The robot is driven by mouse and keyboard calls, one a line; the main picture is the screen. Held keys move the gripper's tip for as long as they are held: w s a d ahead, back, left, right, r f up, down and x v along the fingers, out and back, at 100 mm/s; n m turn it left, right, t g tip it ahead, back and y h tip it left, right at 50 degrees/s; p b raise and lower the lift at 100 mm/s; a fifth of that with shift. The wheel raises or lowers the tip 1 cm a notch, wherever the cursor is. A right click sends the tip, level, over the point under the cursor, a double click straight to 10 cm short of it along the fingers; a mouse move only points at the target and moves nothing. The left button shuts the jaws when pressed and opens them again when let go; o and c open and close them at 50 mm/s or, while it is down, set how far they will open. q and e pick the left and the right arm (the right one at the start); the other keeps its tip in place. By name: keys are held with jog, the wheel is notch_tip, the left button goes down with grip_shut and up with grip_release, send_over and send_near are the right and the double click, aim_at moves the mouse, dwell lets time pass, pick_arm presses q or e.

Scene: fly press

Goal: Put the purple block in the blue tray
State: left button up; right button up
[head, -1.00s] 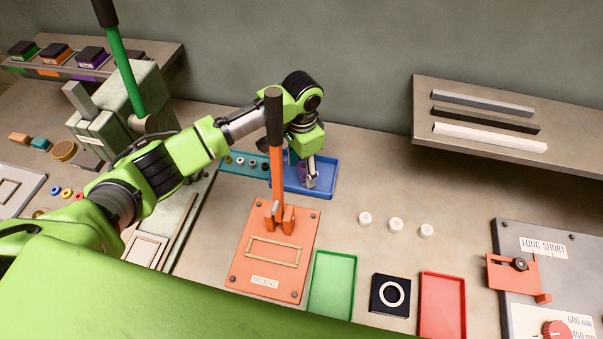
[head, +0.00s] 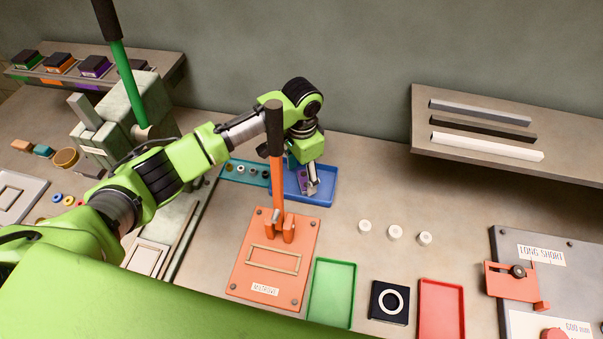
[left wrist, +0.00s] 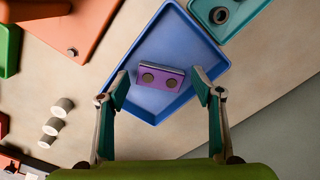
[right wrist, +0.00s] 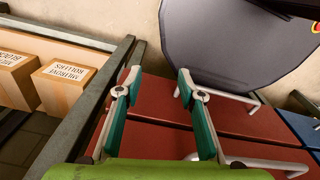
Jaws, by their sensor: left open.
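The purple block (left wrist: 160,77) lies inside the blue tray (left wrist: 177,38) in the left wrist view, with two round brownish spots on its face. My left gripper (left wrist: 161,88) is open, its fingers apart on either side of the block and not touching it. In the head view the left gripper (head: 311,188) is over the blue tray (head: 323,192), and the purple block (head: 302,180) is partly hidden by it. My right gripper (right wrist: 156,82) is open and empty, away from the tray, over dark red panels.
The orange press plate (head: 262,285) with its upright lever stands in front of the tray. A teal tray (head: 243,172) with small rings adjoins it. White cylinders (head: 395,232), a green tray (head: 332,290) and a red tray (head: 441,306) lie to the right.

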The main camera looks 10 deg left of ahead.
aim_at(302, 181)
pick_arm(q)
notch_tip(302, 181, up, 5)
jog(key=p, duration=0.4)
jog(key=shift+r+p, duration=0.15)
jog(key=shift+p, duration=0.2)
jog(key=shift+r+p, duration=0.3)
jog(key=shift+r, duration=2.5)
